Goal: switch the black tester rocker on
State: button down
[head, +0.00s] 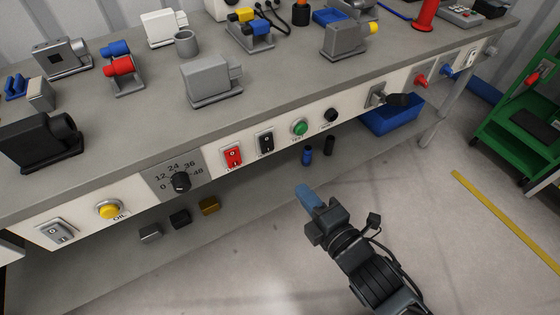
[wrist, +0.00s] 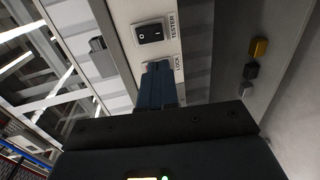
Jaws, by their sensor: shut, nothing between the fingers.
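The black tester rocker (head: 266,141) is set in the white front panel of the bench, between a red rocker (head: 232,155) and a green button (head: 299,127). In the wrist view the black rocker (wrist: 150,32) sits in a pale frame beside the word TESTER, just beyond my fingertips. Which side of it is pressed in I cannot tell. My gripper (head: 303,192) is shut and empty, its blue fingers pointing at the panel from in front and below. The fingers (wrist: 157,68) also show in the wrist view beside the LOCK label, covering the panel there, apart from the black rocker.
A rotary dial (head: 180,182), a yellow button (head: 109,210) and a grey switch (head: 56,233) lie further left on the panel. A small black knob (head: 331,115) and a dark-handled switch (head: 388,98) lie right. The floor before the bench is clear.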

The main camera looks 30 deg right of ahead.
aim_at(268, 151)
jog(key=w, duration=0.4)
jog(key=w+f, duration=0.1)
jog(key=w, duration=0.4)
jog(key=w+f, duration=0.1)
jog(key=w, duration=0.3)
jog(key=shift+w, duration=0.35)
jog(key=shift+f, duration=0.1)
jog(key=shift+w+f+t+b, duration=0.1)
jog(key=shift+w+t+b, duration=0.2)
jog(key=shift+b, duration=0.65)
jog(key=shift+s, duration=0.1)
